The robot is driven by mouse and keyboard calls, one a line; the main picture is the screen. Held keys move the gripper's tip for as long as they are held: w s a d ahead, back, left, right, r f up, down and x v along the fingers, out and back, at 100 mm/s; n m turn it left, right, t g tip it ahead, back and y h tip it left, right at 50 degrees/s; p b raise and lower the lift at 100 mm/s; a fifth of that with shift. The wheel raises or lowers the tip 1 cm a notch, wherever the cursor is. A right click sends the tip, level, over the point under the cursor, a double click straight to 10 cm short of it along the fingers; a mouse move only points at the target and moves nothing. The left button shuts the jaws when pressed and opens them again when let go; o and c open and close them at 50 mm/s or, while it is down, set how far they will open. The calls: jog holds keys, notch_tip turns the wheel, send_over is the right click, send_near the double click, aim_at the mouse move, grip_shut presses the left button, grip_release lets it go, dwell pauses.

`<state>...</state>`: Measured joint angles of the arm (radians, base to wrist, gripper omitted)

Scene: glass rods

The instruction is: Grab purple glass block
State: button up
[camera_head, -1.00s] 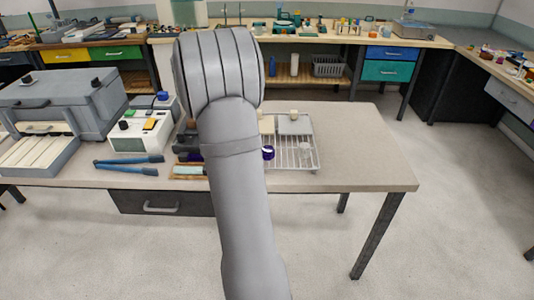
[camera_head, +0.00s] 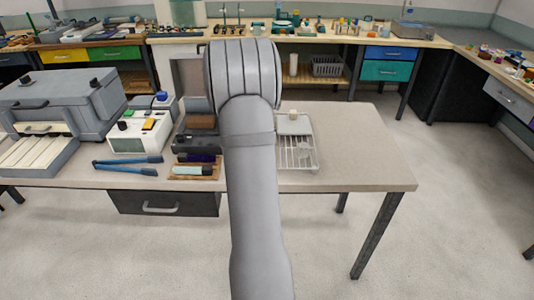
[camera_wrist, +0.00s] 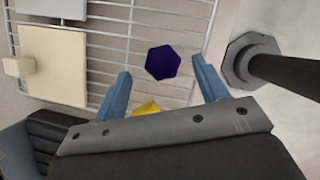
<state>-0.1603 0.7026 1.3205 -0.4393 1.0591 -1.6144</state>
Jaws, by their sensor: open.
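The purple glass block (camera_wrist: 163,62) shows in the wrist view as a dark purple, six-sided shape on the wire rack (camera_wrist: 120,28). My gripper (camera_wrist: 161,80) is open, with its two blue fingers apart. The block lies just ahead of the gap between the fingertips, and neither finger appears to touch it. A small yellow piece (camera_wrist: 146,108) shows between the fingers, near the gripper's base. In the head view my arm hides the gripper and the block; the right part of the rack (camera_head: 300,152) stays visible.
A cream block (camera_wrist: 52,65) with a knob lies left of the fingers in the wrist view. A dark post with a hexagonal foot (camera_wrist: 252,62) stands close to the right finger. In the head view, blue tongs (camera_head: 128,164) lie left; the table's right side is clear.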

jog(key=x, duration=0.5)
jog(key=shift+s+a+f, duration=0.15)
jog(key=shift+f, duration=0.05)
jog(key=c, duration=1.1)
